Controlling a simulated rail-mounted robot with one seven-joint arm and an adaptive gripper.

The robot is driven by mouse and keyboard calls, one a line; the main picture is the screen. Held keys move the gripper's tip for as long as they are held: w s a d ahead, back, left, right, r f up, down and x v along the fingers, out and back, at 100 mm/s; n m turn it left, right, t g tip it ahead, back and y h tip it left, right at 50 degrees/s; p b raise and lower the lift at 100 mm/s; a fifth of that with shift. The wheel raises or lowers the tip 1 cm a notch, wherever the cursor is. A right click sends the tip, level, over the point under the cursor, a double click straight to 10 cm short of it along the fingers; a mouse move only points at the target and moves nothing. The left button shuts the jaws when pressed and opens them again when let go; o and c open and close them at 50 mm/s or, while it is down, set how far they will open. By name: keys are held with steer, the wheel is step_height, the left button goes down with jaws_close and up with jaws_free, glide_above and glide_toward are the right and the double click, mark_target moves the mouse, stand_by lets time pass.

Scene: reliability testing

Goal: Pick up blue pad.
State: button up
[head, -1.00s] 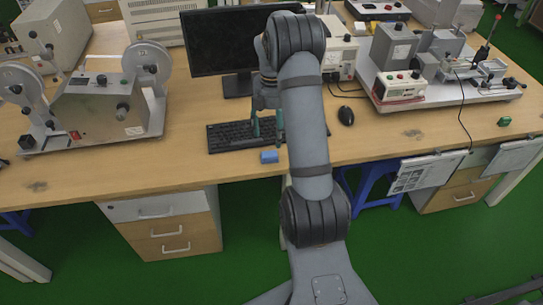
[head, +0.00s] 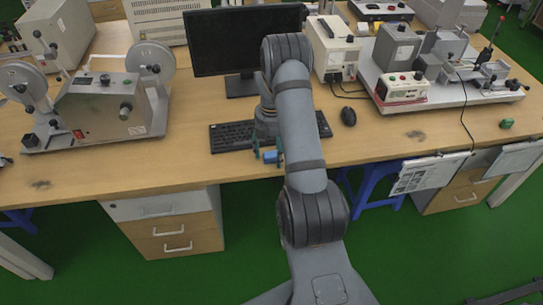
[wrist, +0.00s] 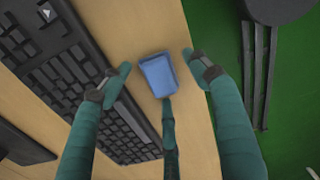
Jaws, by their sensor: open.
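The blue pad (wrist: 158,75) lies on the wooden table near its front edge, beside the keyboard. In the wrist view it sits between the spread green fingers of my gripper (wrist: 158,82), with a gap on either side. A third dark green finger shows just below the pad, and I cannot tell whether it touches it. In the head view the pad (head: 271,156) shows small and partly hidden by my gripper (head: 269,157). My gripper is open, low around the pad, and holds nothing.
The black keyboard (head: 232,136) lies just behind the pad, close to one finger. A monitor (head: 244,42) stands behind it, and a mouse (head: 348,116) lies to the right. The table (head: 215,171) has clear surface along its front edge.

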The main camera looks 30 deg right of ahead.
steer(key=c, duration=0.3)
steer(key=c, duration=0.8)
